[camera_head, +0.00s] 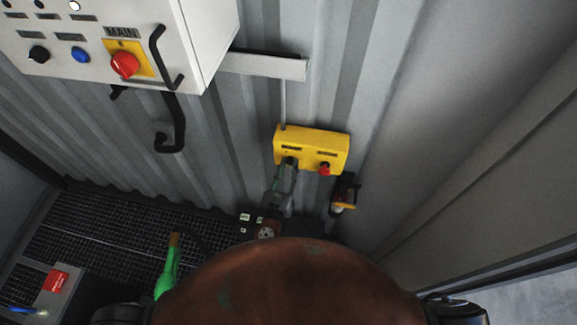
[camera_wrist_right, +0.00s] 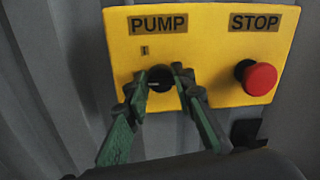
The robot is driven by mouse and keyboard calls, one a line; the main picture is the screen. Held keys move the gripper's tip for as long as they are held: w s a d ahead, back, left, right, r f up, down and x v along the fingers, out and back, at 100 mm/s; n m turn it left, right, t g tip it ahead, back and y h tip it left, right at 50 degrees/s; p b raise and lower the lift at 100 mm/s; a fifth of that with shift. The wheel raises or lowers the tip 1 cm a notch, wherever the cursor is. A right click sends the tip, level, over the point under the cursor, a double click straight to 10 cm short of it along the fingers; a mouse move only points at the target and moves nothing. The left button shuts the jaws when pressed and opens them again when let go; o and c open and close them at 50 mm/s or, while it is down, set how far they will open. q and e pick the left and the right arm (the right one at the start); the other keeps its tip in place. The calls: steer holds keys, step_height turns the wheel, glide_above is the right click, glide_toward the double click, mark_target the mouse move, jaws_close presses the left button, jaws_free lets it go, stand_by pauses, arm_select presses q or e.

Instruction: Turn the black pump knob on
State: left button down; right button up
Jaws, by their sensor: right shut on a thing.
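The black pump knob (camera_wrist_right: 161,79) sits under the PUMP label on a yellow control box (camera_wrist_right: 205,30). My right gripper (camera_wrist_right: 160,83) has its two green fingers on either side of the knob, shut on it. The fingers cover much of the knob, and I cannot surely tell which way it points. A small "I" mark shows above and left of it. In the head view the yellow box (camera_head: 312,142) hangs on the corrugated wall, with my right gripper (camera_head: 289,166) at its lower left. My left gripper is not in view.
A red STOP button (camera_wrist_right: 257,78) stands right of the knob, apart from the fingers. A white MAIN cabinet (camera_head: 90,60) with a red switch (camera_head: 124,65) hangs upper left. A black hooked handle (camera_head: 172,125) hangs below it. A green object (camera_head: 167,271) stands lower left.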

jaws_close()
steer(key=shift+m, duration=0.3)
steer(key=m+b, duration=0.1)
steer(key=m, duration=0.3)
steer(key=shift+d+b, duration=0.1)
steer(key=shift+b, duration=0.2)
steer(key=m+b, duration=0.2)
steer(key=m, duration=0.2)
steer(key=shift+f+m, duration=0.1)
steer(key=shift+m, duration=0.2)
steer(key=shift+m+y+b, duration=0.4)
steer(key=shift+m+b, duration=0.25)
steer(key=shift+m, duration=0.45)
steer(key=shift+r+m, duration=0.2)
steer(key=shift+m, duration=0.1)
steer(key=o, duration=0.7)
jaws_free()
